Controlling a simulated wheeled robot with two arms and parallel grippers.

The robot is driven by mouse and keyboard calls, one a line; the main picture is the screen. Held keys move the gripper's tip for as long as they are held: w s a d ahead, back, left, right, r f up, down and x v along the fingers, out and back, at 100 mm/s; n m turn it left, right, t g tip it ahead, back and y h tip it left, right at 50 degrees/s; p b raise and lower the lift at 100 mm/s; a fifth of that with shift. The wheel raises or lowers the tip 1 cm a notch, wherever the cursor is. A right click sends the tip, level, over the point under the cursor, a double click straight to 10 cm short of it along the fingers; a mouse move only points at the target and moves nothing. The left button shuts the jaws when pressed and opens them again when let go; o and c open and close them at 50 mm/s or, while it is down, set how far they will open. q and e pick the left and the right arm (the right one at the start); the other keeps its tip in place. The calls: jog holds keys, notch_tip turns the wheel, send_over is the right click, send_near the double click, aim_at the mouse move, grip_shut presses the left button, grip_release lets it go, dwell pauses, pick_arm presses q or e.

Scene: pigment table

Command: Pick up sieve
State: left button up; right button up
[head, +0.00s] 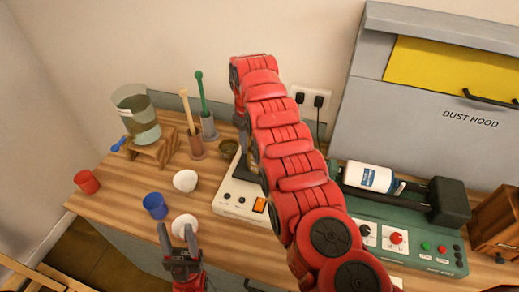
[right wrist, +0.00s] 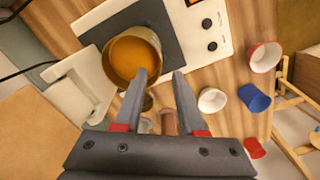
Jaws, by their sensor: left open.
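No thing shows a mesh clear enough for me to be sure it is the sieve. A small olive-brass round vessel (head: 228,147) stands behind the hot plate; a brass piece (right wrist: 148,103) shows partly behind my fingers in the right wrist view. A brass pot with orange contents (right wrist: 135,56) sits on the hot plate. My right gripper (right wrist: 159,76) is open and empty, one fingertip overlapping the pot's edge in that view. In the head view my right arm hides the pot. My left gripper (head: 178,236) is open at a white bowl (head: 184,225); contact is unclear.
The white hot plate (head: 232,203) is partly behind my right arm. A white cup (head: 185,180), blue cup (head: 155,205) and red cup (head: 87,181) stand left. Tool holders (head: 208,126) and a glass jar (head: 139,120) stand at the back. A green machine (head: 440,243) and dust hood (head: 360,110) occupy the right.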

notch_tip(320, 180, down, 3)
jog(key=shift+r+p, duration=0.1)
jog(key=shift+p, duration=0.35)
grip_shut()
dwell(1.1)
